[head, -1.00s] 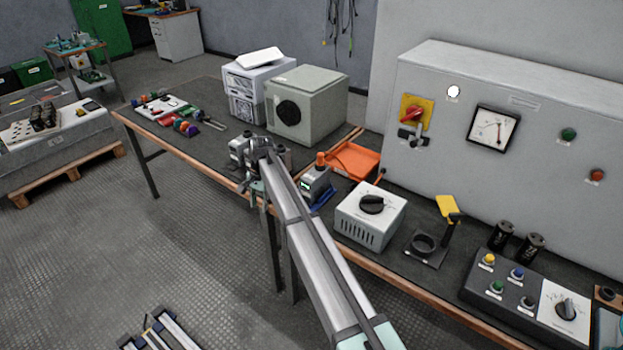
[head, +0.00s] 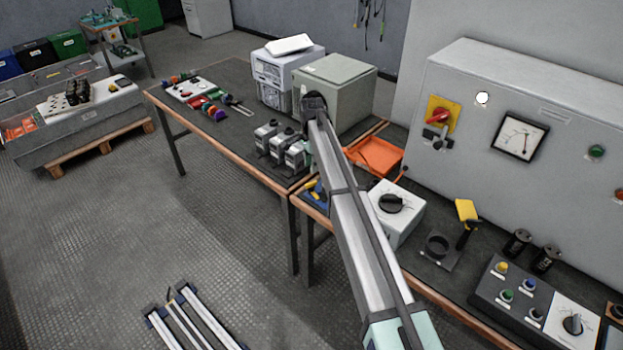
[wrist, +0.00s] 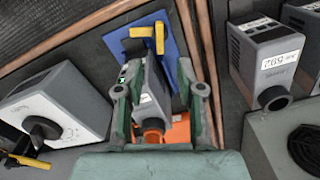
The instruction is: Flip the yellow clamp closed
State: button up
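A small yellow clamp lever (head: 313,189) shows on a blue base beside my arm in the head view. Contact is unclear. In the head view my arm hides most of the module. Another yellow flap (head: 467,210) stands raised on a black stand with a ring (head: 438,247).
Several grey modules, one of them at the bench edge (head: 265,136), stand left of my arm. A white dial box (head: 398,210) and an orange tray (head: 377,156) are to the right. The grey cabinet (head: 460,90) bounds the bench behind.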

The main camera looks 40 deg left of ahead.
aim_at(311, 183)
notch_tip(311, 183, down, 8)
jog(key=shift+f+p, duration=0.25)
jog(key=shift+p, duration=0.75)
grip_shut()
